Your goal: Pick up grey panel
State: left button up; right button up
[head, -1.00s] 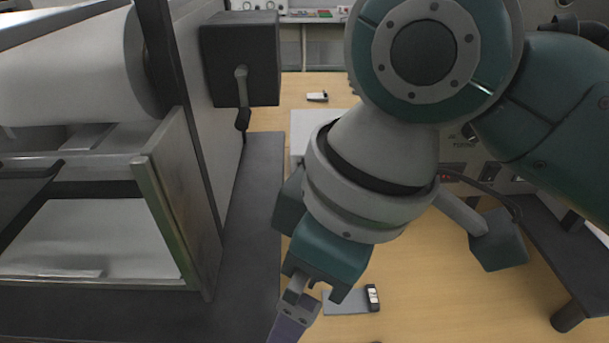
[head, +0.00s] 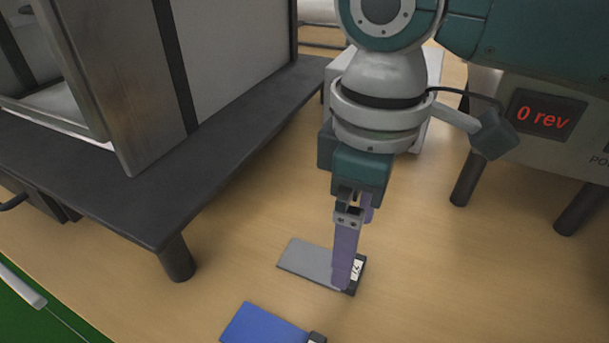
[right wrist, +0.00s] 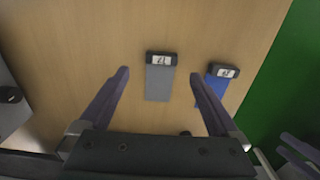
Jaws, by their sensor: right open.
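The grey panel (head: 305,262) lies flat on the wooden table, with a black labelled end block (head: 357,272) at its right end. My right gripper (head: 347,280) points down over that block in the head view, its near finger hiding part of it. In the right wrist view the grey panel (right wrist: 159,84) and its block (right wrist: 162,58) lie between the two spread fingers of my right gripper (right wrist: 160,78), which is open and empty. A purple finger-like part (right wrist: 300,150) at the lower right edge looks like my left gripper; its opening is unclear.
A blue panel (head: 262,325) with a black end block lies close to the grey one. A dark raised platform (head: 130,195) with a leg stands to the left. A machine with a red "0 rev" display (head: 546,114) stands at the right. Bare table lies between.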

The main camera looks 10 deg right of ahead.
aim_at(355, 269)
jog(key=f, duration=0.1)
jog(key=f+b, duration=0.1)
jog(key=f, duration=0.3)
jog(key=shift+s+d, duration=0.2)
jog(key=shift+s, duration=0.1)
jog(key=c, duration=1.4)
jog(key=shift+c, duration=0.2)
jog(key=shift+r, duration=0.15)
